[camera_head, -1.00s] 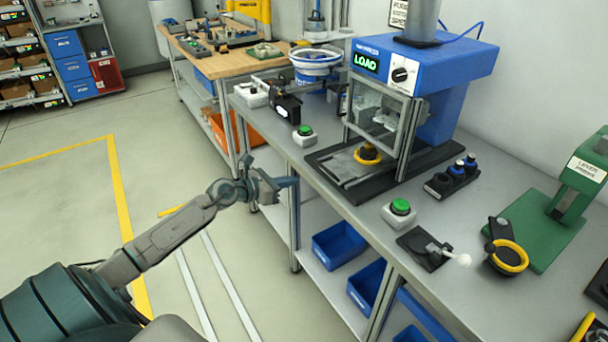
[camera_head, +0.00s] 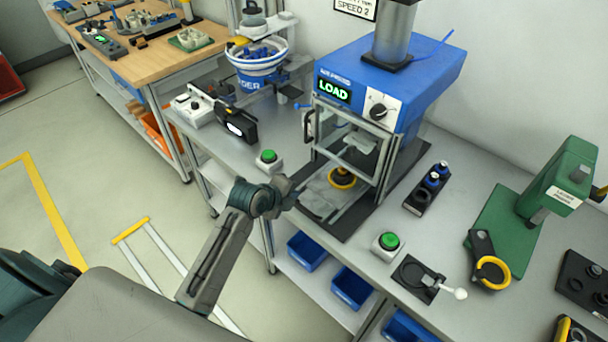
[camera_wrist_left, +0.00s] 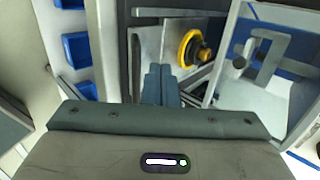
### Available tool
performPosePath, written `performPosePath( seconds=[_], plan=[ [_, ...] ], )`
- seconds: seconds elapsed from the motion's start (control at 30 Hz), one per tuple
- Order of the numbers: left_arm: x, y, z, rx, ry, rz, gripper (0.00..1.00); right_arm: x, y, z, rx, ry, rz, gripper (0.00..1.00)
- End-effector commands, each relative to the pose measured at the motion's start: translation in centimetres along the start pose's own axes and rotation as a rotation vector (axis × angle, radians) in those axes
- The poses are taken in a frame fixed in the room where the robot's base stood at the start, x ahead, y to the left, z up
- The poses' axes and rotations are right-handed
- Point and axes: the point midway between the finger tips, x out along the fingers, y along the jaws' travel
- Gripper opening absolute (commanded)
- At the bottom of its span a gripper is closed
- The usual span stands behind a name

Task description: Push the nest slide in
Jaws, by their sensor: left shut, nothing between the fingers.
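The nest slide (camera_head: 319,197) is a light grey plate with a yellow ring and dark centre (camera_head: 342,178) on it. It sits low in front of the blue press (camera_head: 400,85), under the clear guard (camera_head: 350,135). In the left wrist view the slide (camera_wrist_left: 150,40) and its yellow ring (camera_wrist_left: 190,48) lie just beyond my fingers. My left gripper (camera_head: 290,190) is shut and empty, at the bench's front edge close to the slide's near end. I cannot tell whether its fingertips (camera_wrist_left: 161,75) touch the slide. My right gripper is out of view.
The press display reads LOAD. A green button box (camera_head: 268,160) stands left of the slide, another (camera_head: 387,246) to its right. A dark holder with blue-topped parts (camera_head: 428,187) and a green hand press (camera_head: 555,185) stand farther right. Blue bins (camera_head: 307,250) sit below.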

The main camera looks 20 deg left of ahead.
Motion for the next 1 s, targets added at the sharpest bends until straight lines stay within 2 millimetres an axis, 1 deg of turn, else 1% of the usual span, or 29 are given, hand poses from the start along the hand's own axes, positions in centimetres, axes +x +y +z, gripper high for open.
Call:
performPosePath(
  seconds=[0.03,0.1,0.17,0.27,0.5,0.7,0.83,1.0],
  plan=[
    [-0.3,-0.3,-1.0,-0.005,0.035,0.007,0.0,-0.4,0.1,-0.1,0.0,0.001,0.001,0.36],
    [-0.2,-0.3,-1.7,-0.006,0.062,0.014,0.0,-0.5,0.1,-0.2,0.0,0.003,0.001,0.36],
    [0.1,-0.3,-1.9,-0.007,0.069,0.015,0.0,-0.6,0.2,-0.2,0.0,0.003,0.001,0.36],
    [1.1,-0.3,-1.9,-0.008,0.068,0.016,0.0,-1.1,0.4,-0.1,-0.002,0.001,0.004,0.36],
    [4.9,-0.3,-2.1,-0.008,0.066,0.017,0.0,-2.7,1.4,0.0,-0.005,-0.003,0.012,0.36],
    [7.7,-0.2,-2.2,-0.007,0.064,0.015,0.0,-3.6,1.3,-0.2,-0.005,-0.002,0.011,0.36],
    [8.9,-0.2,-2.3,-0.007,0.064,0.014,0.0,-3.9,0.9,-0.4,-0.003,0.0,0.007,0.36],
    [9.7,-0.1,-2.3,-0.006,0.063,0.014,0.0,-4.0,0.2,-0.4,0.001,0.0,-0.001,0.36]
  ],
)
